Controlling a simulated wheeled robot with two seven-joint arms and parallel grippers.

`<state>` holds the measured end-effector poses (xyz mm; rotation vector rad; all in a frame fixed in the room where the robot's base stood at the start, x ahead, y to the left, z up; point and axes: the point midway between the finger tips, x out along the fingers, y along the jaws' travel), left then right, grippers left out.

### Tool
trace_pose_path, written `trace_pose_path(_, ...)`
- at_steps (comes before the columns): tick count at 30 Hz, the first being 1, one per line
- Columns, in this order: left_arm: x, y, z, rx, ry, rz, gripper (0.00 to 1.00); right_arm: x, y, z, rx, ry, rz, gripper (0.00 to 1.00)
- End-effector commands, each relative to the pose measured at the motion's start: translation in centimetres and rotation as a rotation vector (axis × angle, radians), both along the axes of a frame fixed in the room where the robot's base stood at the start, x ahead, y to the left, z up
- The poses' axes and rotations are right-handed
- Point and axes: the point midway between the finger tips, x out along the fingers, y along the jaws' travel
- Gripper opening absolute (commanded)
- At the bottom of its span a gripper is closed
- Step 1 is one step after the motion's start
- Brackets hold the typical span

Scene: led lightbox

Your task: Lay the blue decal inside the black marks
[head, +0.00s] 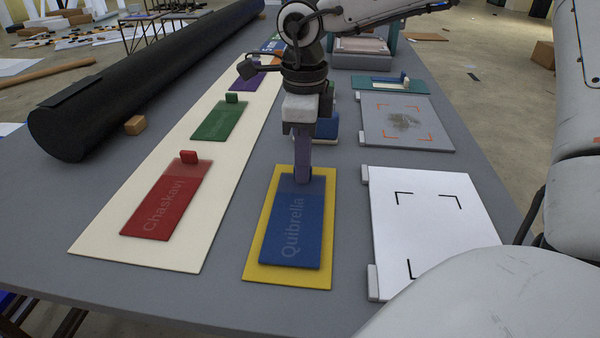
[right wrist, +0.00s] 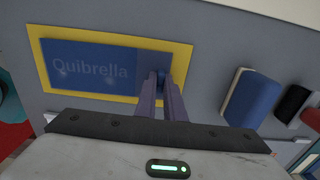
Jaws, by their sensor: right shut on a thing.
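The blue decal (head: 292,222), lettered "Quibrella", lies flat on a yellow backing (head: 255,275) near the table's front. It also shows in the right wrist view (right wrist: 95,68). My right gripper (head: 303,180) points down at the decal's far end and is shut on its small blue tab, which shows between the fingertips in the right wrist view (right wrist: 161,77). The black corner marks (head: 428,198) are on a white panel (head: 465,235) to the right. One mark is partly hidden by my own arm, which covers the panel's near right corner. My left gripper is not in view.
A cream board (head: 190,245) on the left holds red (head: 165,205), green (head: 220,121) and purple decals. A grey panel (head: 440,140) with orange marks and a dark smudge lies behind the white one. A blue-and-white block (right wrist: 250,97) sits beyond the gripper. A black roll (head: 150,75) lies along the left.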

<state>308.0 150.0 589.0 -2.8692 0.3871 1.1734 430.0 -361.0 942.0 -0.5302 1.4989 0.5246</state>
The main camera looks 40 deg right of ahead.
Motion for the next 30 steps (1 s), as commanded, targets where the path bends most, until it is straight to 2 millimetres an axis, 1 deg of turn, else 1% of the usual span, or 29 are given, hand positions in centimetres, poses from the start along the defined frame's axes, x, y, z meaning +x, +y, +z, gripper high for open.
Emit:
trace_pose_path(1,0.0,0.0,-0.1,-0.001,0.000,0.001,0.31,-0.3,0.0,-0.5,0.001,0.013,0.000,0.00)
trace_pose_path(6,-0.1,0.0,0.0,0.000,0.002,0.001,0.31,-0.4,0.0,-0.3,0.002,0.015,0.000,0.00)
trace_pose_path(21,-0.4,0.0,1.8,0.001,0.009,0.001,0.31,-0.2,0.0,3.4,0.001,0.008,0.001,0.00)
trace_pose_path(30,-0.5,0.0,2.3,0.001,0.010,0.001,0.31,-0.2,0.1,4.4,0.001,0.006,0.000,0.00)
